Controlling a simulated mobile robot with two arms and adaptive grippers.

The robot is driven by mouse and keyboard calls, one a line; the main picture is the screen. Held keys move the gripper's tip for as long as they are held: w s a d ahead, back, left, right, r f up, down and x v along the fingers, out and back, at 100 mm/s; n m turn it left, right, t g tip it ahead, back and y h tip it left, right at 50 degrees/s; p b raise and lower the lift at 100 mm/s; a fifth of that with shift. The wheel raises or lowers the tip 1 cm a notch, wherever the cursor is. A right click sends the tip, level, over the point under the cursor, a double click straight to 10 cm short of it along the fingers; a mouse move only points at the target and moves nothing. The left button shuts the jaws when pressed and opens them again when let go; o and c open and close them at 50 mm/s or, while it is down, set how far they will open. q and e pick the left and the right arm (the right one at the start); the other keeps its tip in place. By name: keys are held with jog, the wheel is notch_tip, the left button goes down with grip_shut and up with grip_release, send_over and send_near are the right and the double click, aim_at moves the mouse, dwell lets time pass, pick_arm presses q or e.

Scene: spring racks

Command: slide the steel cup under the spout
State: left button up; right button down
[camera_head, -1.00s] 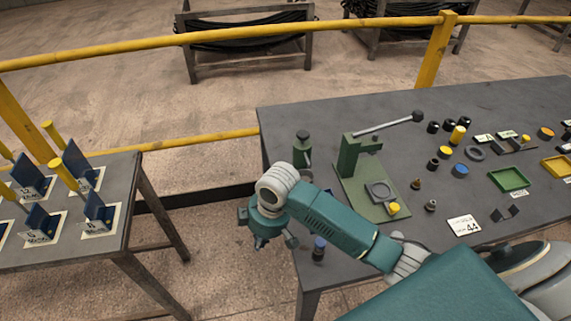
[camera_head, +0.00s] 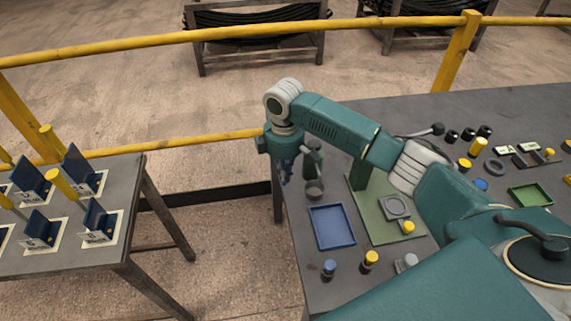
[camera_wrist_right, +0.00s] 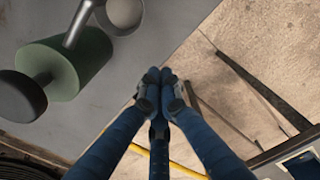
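The steel cup (camera_head: 315,190) is a small dark grey round vessel near the left table edge, in front of a green dispenser (camera_head: 314,160). In the right wrist view, a grey round top, likely the cup (camera_wrist_right: 126,12), is cut by the upper edge. A grey spout (camera_wrist_right: 78,24) runs from the green dispenser body (camera_wrist_right: 75,60) to this round top and overlaps its rim; I cannot tell the exact alignment. My right gripper (camera_head: 284,174) points down just left of the dispenser and cup, by the table edge. Its blue fingers (camera_wrist_right: 165,80) meet with nothing visible between them.
A blue tray (camera_head: 332,228) lies in front of the cup. A green press-like stand (camera_head: 385,225) is to its right, with several small yellow- and blue-topped parts nearby. Floor lies left of the table; another table (camera_head: 125,235) with blue holders stands further left.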

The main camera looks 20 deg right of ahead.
aim_at(305, 194)
jog(key=f, duration=0.3)
jog(key=shift+d+f+p, duration=0.2)
jog(key=shift+p, duration=0.1)
jog(key=shift+s+d+r+p, duration=0.2)
jog(key=shift+s+d+p, duration=0.5)
jog(key=shift+d, duration=0.3)
jog(key=shift+s+d+f, duration=0.1)
jog(key=shift+s+d, duration=0.35)
jog(key=shift+d, duration=0.05)
pick_arm(q)
jog(key=shift+w+r, duration=0.4)
jog(key=shift+r, duration=0.25)
jog(key=shift+w+r, duration=0.35)
jog(key=shift+r, duration=0.25)
pick_arm(e)
jog(key=shift+s+d+r+p, duration=0.2)
jog(key=shift+s+d+p, duration=0.35)
jog(key=shift+p, duration=0.55)
jog(key=shift+d+f, duration=0.1)
jog(key=shift+d, duration=0.2)
pick_arm(q)
jog(key=shift+s+r, duration=0.15)
jog(key=shift+r, duration=0.4)
jog(key=shift+s+r, duration=0.15)
jog(key=shift+r, duration=0.35)
pick_arm(e)
jog(key=shift+s+f, duration=0.1)
